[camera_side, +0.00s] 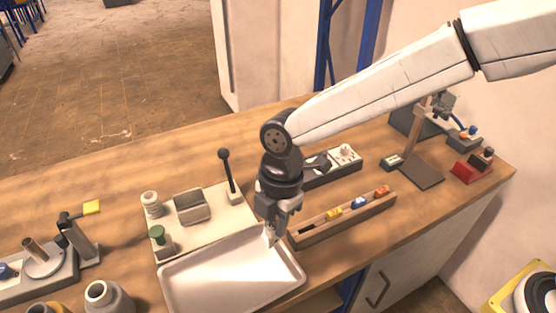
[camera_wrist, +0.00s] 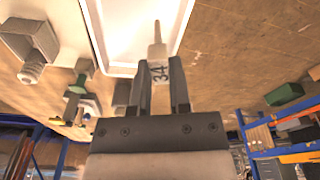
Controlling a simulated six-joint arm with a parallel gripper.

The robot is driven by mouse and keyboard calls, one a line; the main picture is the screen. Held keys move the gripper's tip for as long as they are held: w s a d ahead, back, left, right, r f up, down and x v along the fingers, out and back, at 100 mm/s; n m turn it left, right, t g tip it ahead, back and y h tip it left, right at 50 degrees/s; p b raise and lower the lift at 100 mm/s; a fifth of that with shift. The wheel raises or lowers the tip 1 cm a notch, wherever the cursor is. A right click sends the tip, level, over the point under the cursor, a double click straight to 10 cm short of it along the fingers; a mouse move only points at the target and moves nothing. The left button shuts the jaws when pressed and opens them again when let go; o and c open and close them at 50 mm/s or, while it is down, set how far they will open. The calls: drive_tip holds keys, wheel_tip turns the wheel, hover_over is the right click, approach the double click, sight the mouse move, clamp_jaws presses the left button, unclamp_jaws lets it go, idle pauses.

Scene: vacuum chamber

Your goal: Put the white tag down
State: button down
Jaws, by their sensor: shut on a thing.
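My gripper (camera_side: 276,222) points down over the back right edge of the white tray (camera_side: 225,282). It is shut on the white tag (camera_side: 270,236), which is small and partly hidden by the fingers in the side view. In the wrist view, the white tag (camera_wrist: 157,50) sits between the two fingers of my gripper (camera_wrist: 160,82). It has a dark marking like "34" and a thin tip pointing toward the white tray (camera_wrist: 112,68). I cannot tell whether the tag touches the tray.
A wooden rack (camera_side: 318,228) with yellow, blue and orange tags lies right of my gripper. A pale board (camera_side: 209,236) with a black-knobbed lever (camera_side: 227,170) stands left and behind. A grey block with a white top (camera_side: 345,157) is behind. The tray's floor is empty.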

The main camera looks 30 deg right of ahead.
drive_tip(key=s+n, duration=0.1)
drive_tip(key=s, duration=0.7)
hover_over(233, 281)
wheel_tip(233, 281, down, 9)
drive_tip(key=shift+s+r, duration=0.2)
drive_tip(key=shift+d, duration=0.1)
drive_tip(key=shift+w+f, duration=0.15)
drive_tip(key=shift+f, duration=0.1)
drive_tip(key=shift+a+f, duration=0.2)
drive_tip(key=shift+f, duration=1.4)
drive_tip(key=shift+f, duration=0.1)
